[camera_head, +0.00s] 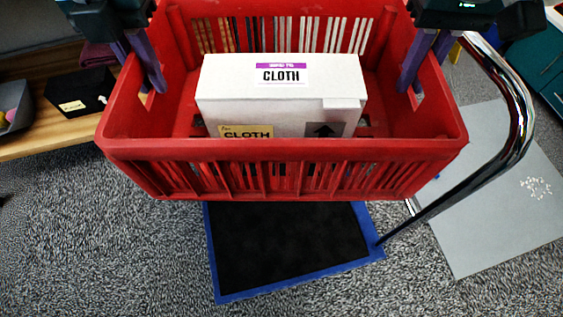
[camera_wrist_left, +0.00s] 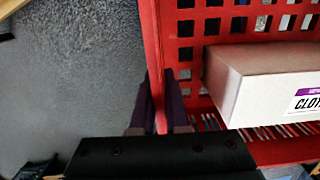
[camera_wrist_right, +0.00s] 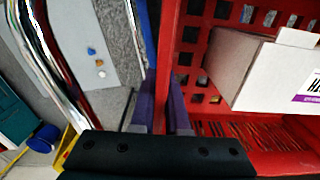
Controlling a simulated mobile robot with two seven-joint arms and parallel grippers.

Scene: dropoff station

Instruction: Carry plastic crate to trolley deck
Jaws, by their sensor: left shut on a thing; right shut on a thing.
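The red plastic crate (camera_head: 285,170) is held up in front of me in the head view, roughly level, with a white box labelled CLOTH (camera_head: 285,95) inside. My left gripper (camera_head: 150,75) is shut on the crate's left side wall; the left wrist view shows its fingers (camera_wrist_left: 160,100) on both sides of the wall. My right gripper (camera_head: 415,75) is shut on the right side wall, and the right wrist view shows its fingers (camera_wrist_right: 165,100) around it.
The chrome trolley handle (camera_head: 515,110) rises close to the crate's right side. A grey mat (camera_head: 500,200) lies on the floor at the right. A wooden shelf (camera_head: 50,130) with a black box (camera_head: 78,92) is at the left. Carpet around the deck is clear.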

